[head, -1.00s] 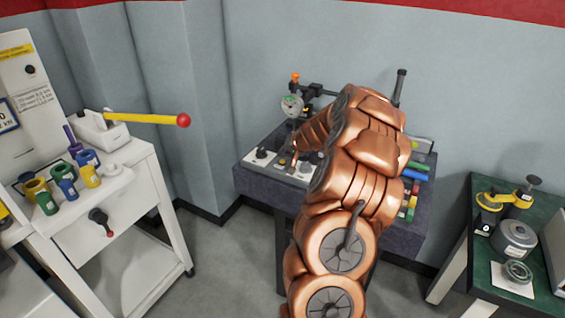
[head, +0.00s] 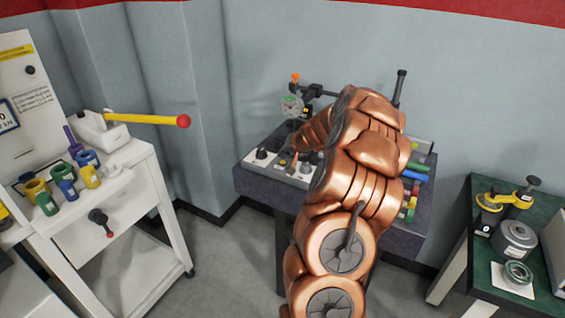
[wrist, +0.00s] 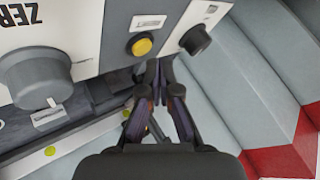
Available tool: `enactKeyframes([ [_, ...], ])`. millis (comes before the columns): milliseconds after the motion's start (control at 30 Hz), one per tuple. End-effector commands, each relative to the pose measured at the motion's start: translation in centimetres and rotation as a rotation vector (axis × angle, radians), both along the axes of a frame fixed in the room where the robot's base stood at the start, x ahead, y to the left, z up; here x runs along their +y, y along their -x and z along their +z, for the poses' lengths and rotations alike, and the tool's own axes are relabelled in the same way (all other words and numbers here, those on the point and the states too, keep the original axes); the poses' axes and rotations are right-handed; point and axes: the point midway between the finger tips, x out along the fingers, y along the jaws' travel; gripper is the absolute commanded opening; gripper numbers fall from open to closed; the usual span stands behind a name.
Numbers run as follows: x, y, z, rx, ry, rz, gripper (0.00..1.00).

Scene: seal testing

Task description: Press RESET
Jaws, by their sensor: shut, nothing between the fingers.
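I cannot read the word RESET anywhere. My gripper (wrist: 159,72) is shut and empty. In the wrist picture its fingertips appear just below and right of the yellow button; I cannot tell whether they touch the panel. In the head view the white control panel (head: 263,160) lies on the dark bench, and my copper-coloured arm hides much of it and most of the gripper.
A small black knob (wrist: 195,40) sits right of the button, and a large grey knob (wrist: 38,76) by "ZER" lettering sits left. A dial gauge (head: 292,105) on a stand rises behind the panel. A white cart (head: 150,215) stands left and a green table (head: 460,262) right.

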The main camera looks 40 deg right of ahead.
Motion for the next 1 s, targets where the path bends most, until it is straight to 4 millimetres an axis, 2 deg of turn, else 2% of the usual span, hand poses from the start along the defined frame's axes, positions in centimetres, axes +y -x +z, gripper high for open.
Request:
enactKeyframes([
  [400, 0.0, 0.0, -0.9, 0.000, 0.000, 0.000, 0.00],
  [1000, 0.0, 0.0, -1.0, 0.000, 0.000, 0.000, 0.00],
])
